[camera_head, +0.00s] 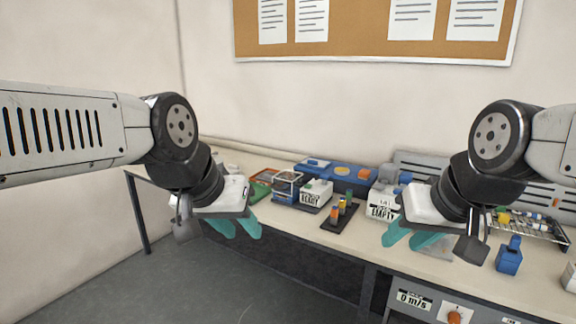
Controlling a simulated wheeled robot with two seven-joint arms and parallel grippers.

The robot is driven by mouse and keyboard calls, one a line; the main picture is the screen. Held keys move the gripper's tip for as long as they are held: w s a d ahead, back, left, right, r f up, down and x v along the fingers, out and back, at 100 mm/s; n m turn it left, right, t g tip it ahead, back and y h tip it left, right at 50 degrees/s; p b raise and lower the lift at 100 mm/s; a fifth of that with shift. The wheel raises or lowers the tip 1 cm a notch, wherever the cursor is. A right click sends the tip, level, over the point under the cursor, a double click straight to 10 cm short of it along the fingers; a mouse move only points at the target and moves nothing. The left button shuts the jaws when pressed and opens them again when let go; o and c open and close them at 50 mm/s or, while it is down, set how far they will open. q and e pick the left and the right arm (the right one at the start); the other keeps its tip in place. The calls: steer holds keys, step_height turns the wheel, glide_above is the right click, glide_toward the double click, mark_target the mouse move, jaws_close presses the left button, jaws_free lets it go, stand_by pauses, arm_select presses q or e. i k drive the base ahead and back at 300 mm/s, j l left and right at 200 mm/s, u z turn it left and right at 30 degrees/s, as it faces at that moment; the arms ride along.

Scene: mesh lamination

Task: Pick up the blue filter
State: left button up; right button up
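A small blue block-shaped object with a narrower top (508,258) stands upright on the bench at the right; I cannot tell whether it is the blue filter. A black holder (332,226) near the middle carries small orange, yellow and green pieces. My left gripper (236,229) has teal fingers spread apart with nothing between them, in front of the bench's left part. My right gripper (410,237) also has its teal fingers apart and empty, over the bench's front right, left of the blue object. Neither gripper touches the blue object.
The bench (300,222) runs along the wall. A wire-framed box (287,186), a white-topped "READY" unit (316,190), a blue case (340,175) and an "EMPTY" unit (382,206) stand on it. A wire rack (535,232) stands at the right. An orange knob (454,317) is on the front panel.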

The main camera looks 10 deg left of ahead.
mark_target(312, 163)
steer(key=i+j+z, duration=0.1)
steer(key=i+j, duration=0.2)
steer(key=i+j+z, duration=0.1)
steer(key=i+j, duration=0.2)
steer(key=i+j+z, duration=0.1)
steer(key=i+j, duration=0.15)
steer(key=j, duration=0.15)
steer(key=i+j+z, duration=0.1)
steer(key=i+j, duration=0.2)
steer(key=i+j+z, duration=0.1)
steer(key=i+j, duration=0.15)
steer(key=j, duration=0.2)
steer(key=i+j+z, duration=0.1)
steer(key=j, duration=0.3)
steer(key=i+j+z, duration=0.1)
steer(key=i+j, duration=0.25)
steer(key=i+j+z, duration=0.1)
steer(key=j, duration=0.45)
steer(key=i, duration=0.1)
